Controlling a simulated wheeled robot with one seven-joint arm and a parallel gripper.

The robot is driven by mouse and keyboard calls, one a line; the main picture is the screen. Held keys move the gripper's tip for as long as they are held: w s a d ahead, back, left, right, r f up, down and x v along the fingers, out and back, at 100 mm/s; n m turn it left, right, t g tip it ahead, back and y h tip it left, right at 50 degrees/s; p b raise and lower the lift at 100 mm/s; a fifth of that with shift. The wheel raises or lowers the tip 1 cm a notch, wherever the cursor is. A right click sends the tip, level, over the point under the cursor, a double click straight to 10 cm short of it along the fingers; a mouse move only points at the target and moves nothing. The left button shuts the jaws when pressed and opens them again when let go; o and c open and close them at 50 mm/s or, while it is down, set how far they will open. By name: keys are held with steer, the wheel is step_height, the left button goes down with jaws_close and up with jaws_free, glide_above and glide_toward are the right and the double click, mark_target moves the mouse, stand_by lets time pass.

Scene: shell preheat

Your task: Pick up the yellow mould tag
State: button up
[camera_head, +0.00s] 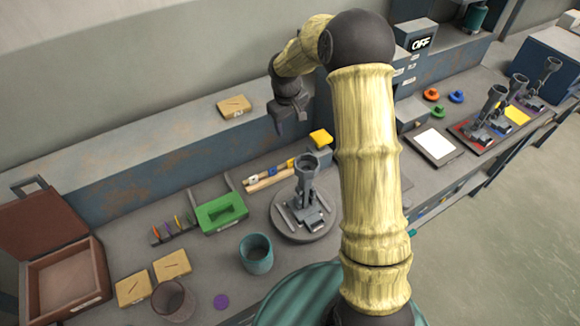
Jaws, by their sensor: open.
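A small yellow block-like piece (321,137) rests on top of a grey block at the back of the bench, behind the grey round stand; it may be the yellow mould tag, but I cannot read any marking on it. My gripper (291,125) hangs in the air at the back, up and to the left of the yellow piece in the picture, pointing down. It is apart from the piece. Its jaws are open and I see nothing between them. A flat yellow plate (516,114) also lies at the far right among grey upright tools.
The grey round stand (320,231) bears an upright tool. A green tray (222,213), a teal cup (256,254), a brown open box (65,285) and a purple disc (221,301) are to the left. A tan plate (234,106) lies on the back ledge. My arm hides the bench's middle.

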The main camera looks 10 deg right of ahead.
step_height(320, 180, down, 4)
steer(key=b, duration=0.3)
steer(key=shift+w, duration=0.1)
steer(key=p, duration=0.3)
glide_above(292, 160)
steer(key=f, duration=1.2)
steer(key=shift+s+a, duration=0.3)
steer(key=shift+s, duration=0.05)
